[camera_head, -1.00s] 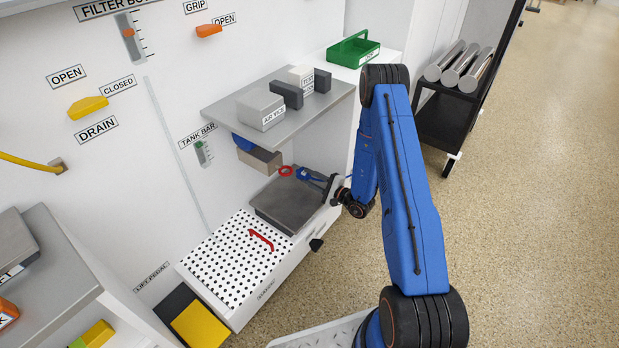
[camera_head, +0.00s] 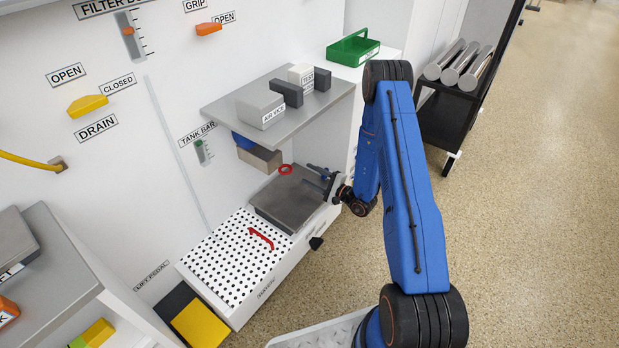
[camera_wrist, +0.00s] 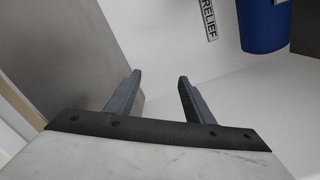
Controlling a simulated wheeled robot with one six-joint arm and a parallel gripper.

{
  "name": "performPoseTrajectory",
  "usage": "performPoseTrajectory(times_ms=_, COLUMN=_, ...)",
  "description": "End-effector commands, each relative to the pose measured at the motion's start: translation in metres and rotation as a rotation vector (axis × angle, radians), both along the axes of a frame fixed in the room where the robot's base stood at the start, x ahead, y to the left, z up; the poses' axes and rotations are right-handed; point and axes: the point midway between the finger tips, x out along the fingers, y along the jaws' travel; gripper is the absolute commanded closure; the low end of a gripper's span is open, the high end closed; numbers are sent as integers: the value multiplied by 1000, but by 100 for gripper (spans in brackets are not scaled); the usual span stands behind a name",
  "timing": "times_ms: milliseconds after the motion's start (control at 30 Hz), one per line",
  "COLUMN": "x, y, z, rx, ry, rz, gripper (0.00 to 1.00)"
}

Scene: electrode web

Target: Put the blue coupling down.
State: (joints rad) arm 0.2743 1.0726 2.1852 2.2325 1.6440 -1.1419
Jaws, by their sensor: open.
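My gripper (camera_head: 317,172) is over the right edge of a grey plate (camera_head: 283,208) on the white bench. Its two fingers (camera_wrist: 155,95) stand apart in the wrist view, with nothing between them. A small blue patch (camera_head: 324,178) shows by the fingers in the head view, mostly hidden; I cannot tell whether it is the blue coupling. The wrist view does not show the coupling between the fingers. A red ring (camera_head: 285,169) is at the far side of the plate.
A steel shelf (camera_head: 325,103) with several blocks overhangs the bench. A blue cylinder (camera_wrist: 263,25) and a brown block (camera_head: 260,158) are beneath it. A perforated top (camera_head: 225,262) with a red handle (camera_head: 261,238) lies left of the plate. A black cart (camera_head: 447,120) stands right.

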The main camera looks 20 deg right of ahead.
Motion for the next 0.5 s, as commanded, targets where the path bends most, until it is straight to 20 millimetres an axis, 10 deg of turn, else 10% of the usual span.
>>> performPoseTrajectory(times_ms=500, x=-76, y=-57, z=-2, rx=2, ry=4, rz=-5, gripper=52)
